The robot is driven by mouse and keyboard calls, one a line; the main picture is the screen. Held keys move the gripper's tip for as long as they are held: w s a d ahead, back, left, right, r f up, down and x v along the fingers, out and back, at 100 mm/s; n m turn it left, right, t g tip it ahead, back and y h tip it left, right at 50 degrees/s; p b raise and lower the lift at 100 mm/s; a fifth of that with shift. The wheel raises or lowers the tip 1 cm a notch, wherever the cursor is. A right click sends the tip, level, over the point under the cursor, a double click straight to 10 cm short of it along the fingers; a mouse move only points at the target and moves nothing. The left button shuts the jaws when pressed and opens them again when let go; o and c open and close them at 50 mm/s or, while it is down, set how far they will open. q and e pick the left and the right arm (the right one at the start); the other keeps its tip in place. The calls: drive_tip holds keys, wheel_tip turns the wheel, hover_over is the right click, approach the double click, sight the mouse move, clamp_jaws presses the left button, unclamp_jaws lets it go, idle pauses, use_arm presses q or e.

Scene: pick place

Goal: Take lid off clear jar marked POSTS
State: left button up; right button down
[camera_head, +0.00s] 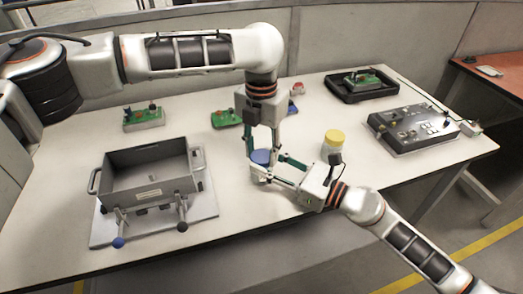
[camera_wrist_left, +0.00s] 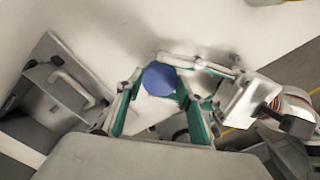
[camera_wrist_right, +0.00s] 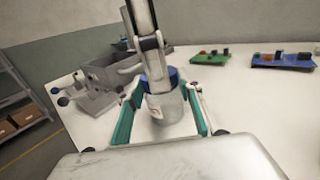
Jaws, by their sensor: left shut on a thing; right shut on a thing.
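A clear jar (camera_wrist_right: 168,110) with a blue lid (camera_wrist_left: 159,79) stands upright on the table, with a pale label whose writing I cannot read. The blue lid also shows in the head view (camera_head: 261,157), between the grippers. My left gripper (camera_head: 263,155) comes down from above and is shut on the blue lid. My right gripper (camera_head: 268,170) reaches in from the right, low and level, and is shut around the jar body. The lid sits on the jar; I cannot tell whether it is loose. A second jar with a yellow lid (camera_head: 334,137) stands to the right.
A grey open box (camera_head: 150,177) with handles sits on a plate at left. Small green circuit boards (camera_head: 143,118) lie toward the back. A black tray (camera_head: 352,95) and a grey panel device (camera_head: 412,127) are at right. The table front is clear.

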drive_tip(key=shift+f, duration=0.1)
idle(0.8)
use_arm(q)
drive_tip(key=o, duration=1.2)
drive_tip(key=shift+o, duration=0.2)
drive_tip(key=shift+r, duration=2.25)
use_arm(e)
drive_tip(key=c, duration=1.3)
unclamp_jaws()
